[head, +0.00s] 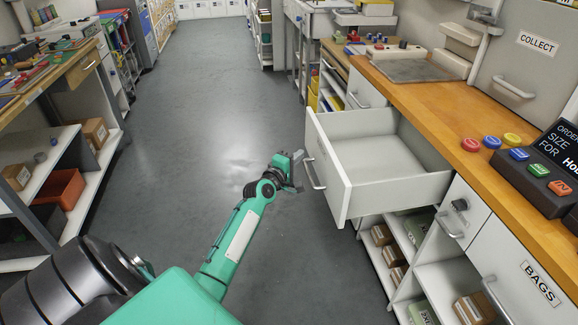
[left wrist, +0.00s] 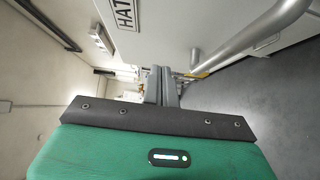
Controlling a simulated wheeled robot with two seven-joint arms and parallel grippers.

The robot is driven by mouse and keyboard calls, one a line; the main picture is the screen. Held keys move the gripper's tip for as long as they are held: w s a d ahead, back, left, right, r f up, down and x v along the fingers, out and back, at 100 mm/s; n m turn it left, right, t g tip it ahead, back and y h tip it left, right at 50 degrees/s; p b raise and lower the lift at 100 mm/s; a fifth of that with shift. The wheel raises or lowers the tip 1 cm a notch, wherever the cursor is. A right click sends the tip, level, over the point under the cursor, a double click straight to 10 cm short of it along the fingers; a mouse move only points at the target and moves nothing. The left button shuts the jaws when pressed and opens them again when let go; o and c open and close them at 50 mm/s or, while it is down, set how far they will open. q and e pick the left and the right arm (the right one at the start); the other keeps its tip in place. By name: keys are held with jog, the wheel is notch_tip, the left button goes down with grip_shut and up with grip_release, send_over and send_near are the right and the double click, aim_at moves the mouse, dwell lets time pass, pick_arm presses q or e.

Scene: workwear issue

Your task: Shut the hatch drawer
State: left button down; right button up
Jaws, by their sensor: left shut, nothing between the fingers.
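The hatch drawer (head: 385,160) is white, empty and pulled well out from under the wooden counter in the head view. Its front panel (head: 328,165) faces left and carries a metal bar handle (head: 314,172). My left gripper (head: 297,165) is just left of this front, close to the handle, its fingers shut and empty. I cannot tell whether it touches the panel. My right gripper is not in view.
The wooden counter (head: 480,165) bears coloured buttons and a dark sign box (head: 545,165). A "BAGS" drawer (head: 530,280) is below it. Shelves with boxes lie under the open drawer. A shelf unit (head: 75,170) stands at left. The grey floor (head: 190,100) between is clear.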

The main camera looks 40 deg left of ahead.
aim_at(316, 150)
pick_arm(q)
jog(key=shift+w+d, duration=1.3)
jog(key=shift+w, duration=0.05)
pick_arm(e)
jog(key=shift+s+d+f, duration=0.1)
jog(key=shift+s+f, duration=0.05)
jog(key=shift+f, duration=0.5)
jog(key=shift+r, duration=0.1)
